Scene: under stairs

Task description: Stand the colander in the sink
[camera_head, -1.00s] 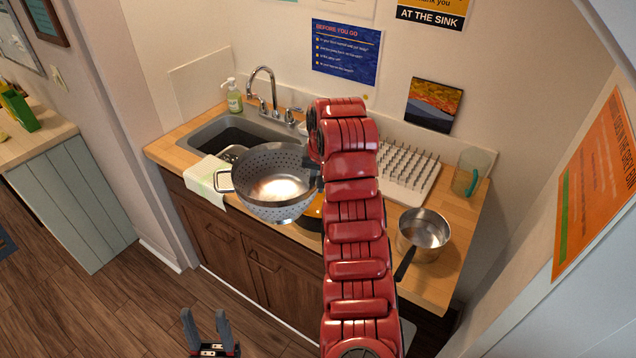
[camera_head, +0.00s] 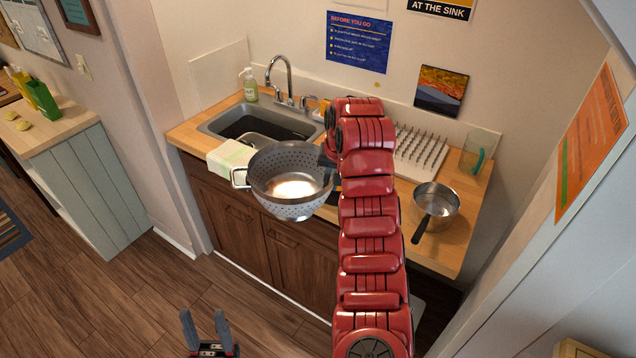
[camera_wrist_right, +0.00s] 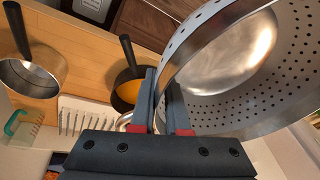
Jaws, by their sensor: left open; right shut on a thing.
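The metal colander (camera_head: 290,182) hangs in the air in front of the counter's front edge, its bowl opening upward and tilted. My right gripper (camera_head: 328,160) is shut on its right rim, mostly hidden by my red arm in the head view. The right wrist view shows the fingers (camera_wrist_right: 163,105) clamped on the colander's rim (camera_wrist_right: 235,75). The sink (camera_head: 215,127) is set in the counter behind and to the left of the colander, with a dark basin and a faucet at its back. My left gripper (camera_head: 206,330) is open and empty, low over the floor.
A cloth (camera_head: 230,157) drapes over the counter edge before the sink. A soap bottle (camera_head: 249,85) stands behind it. A saucepan (camera_head: 436,203), a drying rack (camera_head: 418,152) and a glass mug (camera_head: 474,156) occupy the right. A pan with orange contents (camera_wrist_right: 128,90) sits on the counter near my right gripper.

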